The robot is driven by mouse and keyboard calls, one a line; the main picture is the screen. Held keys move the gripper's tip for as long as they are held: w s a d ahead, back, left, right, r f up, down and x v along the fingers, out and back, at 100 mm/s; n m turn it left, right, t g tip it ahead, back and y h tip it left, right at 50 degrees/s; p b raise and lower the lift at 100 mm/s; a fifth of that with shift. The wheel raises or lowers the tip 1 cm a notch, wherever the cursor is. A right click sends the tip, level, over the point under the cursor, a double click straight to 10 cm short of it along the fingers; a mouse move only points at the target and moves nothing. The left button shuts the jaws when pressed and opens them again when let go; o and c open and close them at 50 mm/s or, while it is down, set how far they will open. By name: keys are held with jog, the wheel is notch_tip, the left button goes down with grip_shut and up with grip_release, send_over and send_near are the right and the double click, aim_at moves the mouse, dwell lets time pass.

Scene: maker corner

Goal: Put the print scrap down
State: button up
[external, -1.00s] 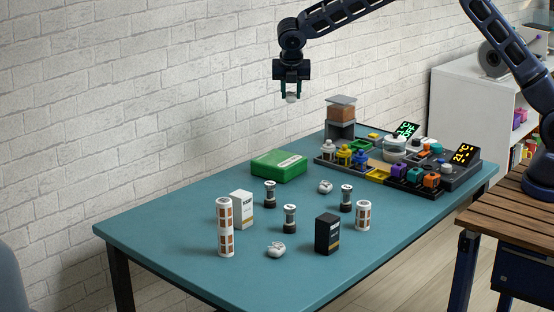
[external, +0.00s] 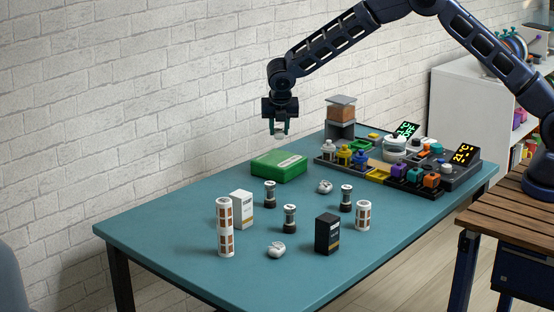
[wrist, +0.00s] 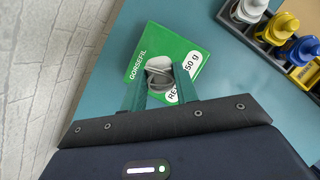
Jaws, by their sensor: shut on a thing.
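The print scrap (external: 279,136), a small whitish-grey lump, is held between the fingertips of my gripper (external: 279,131). In the wrist view the scrap (wrist: 159,72) shows as a grey tangled piece between the two green fingers. My gripper is shut on it and hangs above the green box (external: 279,166), apart from it as seen in the external view. Two similar whitish-grey lumps lie on the table, one near the front (external: 276,250) and one farther back (external: 325,187).
A tray of bottles and coloured blocks (external: 380,171) stands at the right. The table's left part is clear.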

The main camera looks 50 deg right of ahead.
aim_at(279, 159)
jog(key=shift+f, duration=3.15)
jog(key=shift+f, duration=0.15)
jog(key=o, duration=0.9)
jog(key=v, duration=1.2)
